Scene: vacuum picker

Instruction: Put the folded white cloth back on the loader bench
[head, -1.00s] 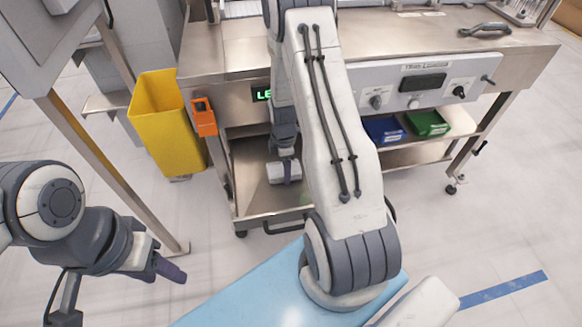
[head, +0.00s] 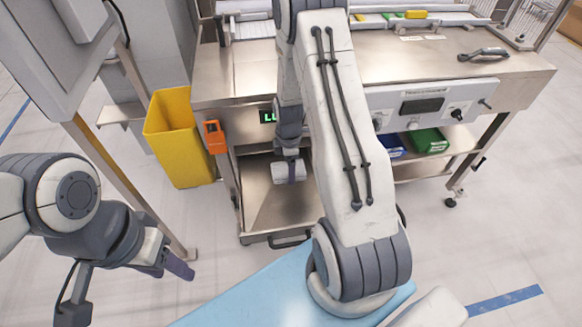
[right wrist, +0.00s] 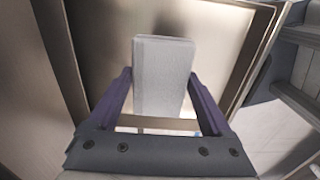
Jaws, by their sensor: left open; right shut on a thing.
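The folded white cloth (right wrist: 164,72) is a pale, thick block between the two purple fingers of my right gripper (right wrist: 160,90), which is shut on it. In the head view the cloth (head: 282,171) is small and partly covered by my right gripper (head: 291,172), in front of the open lower bay of the steel loader bench (head: 440,68). My right arm hides part of the bench top and front. My left gripper (head: 180,266) is open and empty, low at the left, over the floor and away from the bench.
A yellow bin (head: 178,140) and an orange device (head: 214,137) are at the bench's left end. Blue and green bins (head: 430,142) sit on its shelf. A dark handled tool (head: 484,54) lies on the top at right; the top's middle right looks clear.

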